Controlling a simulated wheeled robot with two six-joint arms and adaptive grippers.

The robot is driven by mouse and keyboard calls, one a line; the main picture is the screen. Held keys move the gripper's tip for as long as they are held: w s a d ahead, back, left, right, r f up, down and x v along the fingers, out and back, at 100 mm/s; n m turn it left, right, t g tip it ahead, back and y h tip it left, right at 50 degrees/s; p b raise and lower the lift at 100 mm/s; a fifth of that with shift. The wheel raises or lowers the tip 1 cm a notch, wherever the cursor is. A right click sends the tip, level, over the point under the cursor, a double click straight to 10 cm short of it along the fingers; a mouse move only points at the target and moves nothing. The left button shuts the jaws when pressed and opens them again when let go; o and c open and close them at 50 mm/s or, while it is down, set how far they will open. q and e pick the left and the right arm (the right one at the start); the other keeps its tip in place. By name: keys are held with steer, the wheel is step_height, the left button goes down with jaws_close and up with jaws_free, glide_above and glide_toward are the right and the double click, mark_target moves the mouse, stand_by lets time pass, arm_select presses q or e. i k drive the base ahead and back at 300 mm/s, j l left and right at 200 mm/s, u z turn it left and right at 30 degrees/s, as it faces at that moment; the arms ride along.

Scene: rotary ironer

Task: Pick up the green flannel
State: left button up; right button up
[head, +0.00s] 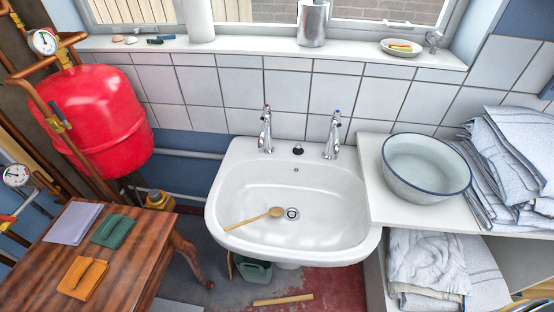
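The green flannel (113,231) lies folded on the wooden table (136,262) at the left, with a raised fold along its top. It lies between a flat lilac folded cloth (74,223) and an orange folded cloth (82,278), apart from both. Nothing covers it. Neither of my grippers shows in the head view.
A red pressure vessel (100,118) with copper pipes and gauges stands behind the table. A white sink (290,240) holding a wooden spoon (254,218) is to the right. An enamel basin (426,166) and stacked linens (510,165) stand on the right counter.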

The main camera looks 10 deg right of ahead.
mark_target(113, 230)
steer(key=u, duration=1.65)
